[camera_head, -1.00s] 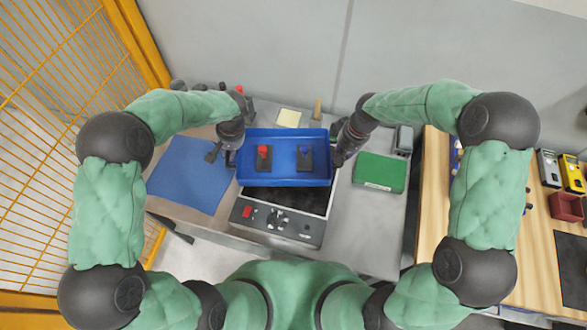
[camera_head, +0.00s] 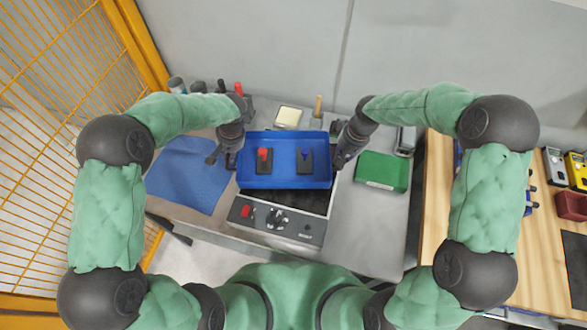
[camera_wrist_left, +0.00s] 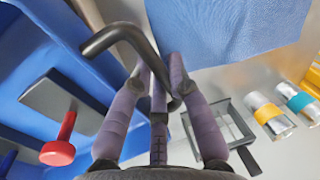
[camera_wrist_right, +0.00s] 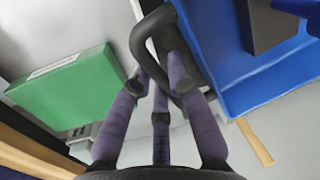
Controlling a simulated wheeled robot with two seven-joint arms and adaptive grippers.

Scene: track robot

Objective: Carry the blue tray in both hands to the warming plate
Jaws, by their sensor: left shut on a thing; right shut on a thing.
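The blue tray (camera_head: 284,182) hangs between my two grippers in the head view, looking level. It carries a dark block with a red piece (camera_head: 264,160) and one with a blue piece (camera_head: 305,160). My left gripper (camera_wrist_left: 162,75) is shut on the tray's black left handle (camera_wrist_left: 112,36). My right gripper (camera_wrist_right: 160,78) is shut on its right handle (camera_wrist_right: 152,28). The warming plate (camera_head: 318,201), a black surface with a front panel with a knob (camera_head: 276,217), shows just below the tray in the picture. The tray hides the plate's back part; I cannot tell the gap between them.
A blue cloth (camera_head: 187,175) lies left of the plate and a green box (camera_head: 381,171) lies right of it. Small items and a yellowish pad (camera_head: 288,116) stand behind the tray. A wooden bench (camera_head: 480,235) is at right, a yellow mesh fence (camera_head: 60,120) at left.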

